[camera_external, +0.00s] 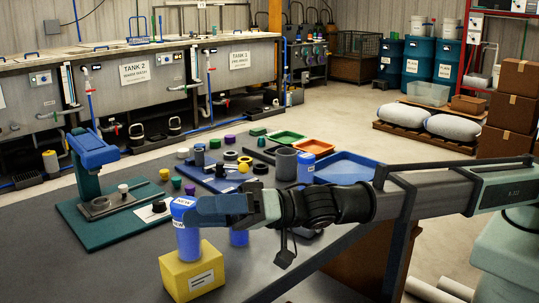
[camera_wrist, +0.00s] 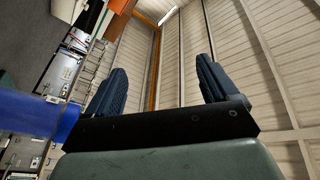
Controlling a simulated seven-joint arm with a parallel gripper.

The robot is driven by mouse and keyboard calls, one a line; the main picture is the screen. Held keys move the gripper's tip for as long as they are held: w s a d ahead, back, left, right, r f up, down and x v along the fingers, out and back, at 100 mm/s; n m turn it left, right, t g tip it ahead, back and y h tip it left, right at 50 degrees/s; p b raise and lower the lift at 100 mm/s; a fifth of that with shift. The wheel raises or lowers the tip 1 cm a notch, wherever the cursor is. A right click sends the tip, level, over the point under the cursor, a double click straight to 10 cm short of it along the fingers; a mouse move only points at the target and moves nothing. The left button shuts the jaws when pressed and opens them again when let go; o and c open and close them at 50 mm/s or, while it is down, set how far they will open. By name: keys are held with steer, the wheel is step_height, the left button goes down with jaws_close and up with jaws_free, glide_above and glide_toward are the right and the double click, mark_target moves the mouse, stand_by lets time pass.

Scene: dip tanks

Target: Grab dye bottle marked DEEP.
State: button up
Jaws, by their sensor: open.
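A blue bottle (camera_external: 187,240) with a white label stands upright on a yellow block (camera_external: 205,280) at the front of the table. A blue cylinder (camera_wrist: 40,115) lies left of the fingers there. Another blue bottle (camera_external: 239,238) shows partly below my wrist.
A blue-and-green press-like stand (camera_external: 90,160) is at the table's left. Small coloured caps, a dark cup (camera_external: 285,163), another blue bottle (camera_external: 305,168) and green, orange and blue trays (camera_external: 347,165) lie farther back. Dip tanks (camera_external: 140,72) line the wall.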

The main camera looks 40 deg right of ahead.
steer(key=w+d+f+m+t+h, duration=0.1)
steer(key=w+d+m+t+h, duration=0.1)
steer(key=w+d+m+h, duration=0.55)
steer(key=w+d+f+m+t+h, duration=0.15)
steer(key=w+d+m, duration=0.55)
steer(key=w, duration=0.7)
steer(key=s+d+f+m+g+h, duration=0.25)
steer(key=d+m+g+h, duration=0.25)
steer(key=d+m+g, duration=0.55)
steer(key=n, duration=0.2)
glide_toward(231, 235)
steer(key=shift+h, duration=0.3)
steer(key=shift+a+x, duration=0.25)
steer(key=shift+x, duration=2.05)
steer(key=shift+w+r, duration=0.1)
steer(key=shift+r, duration=0.05)
steer(key=shift+c, duration=0.2)
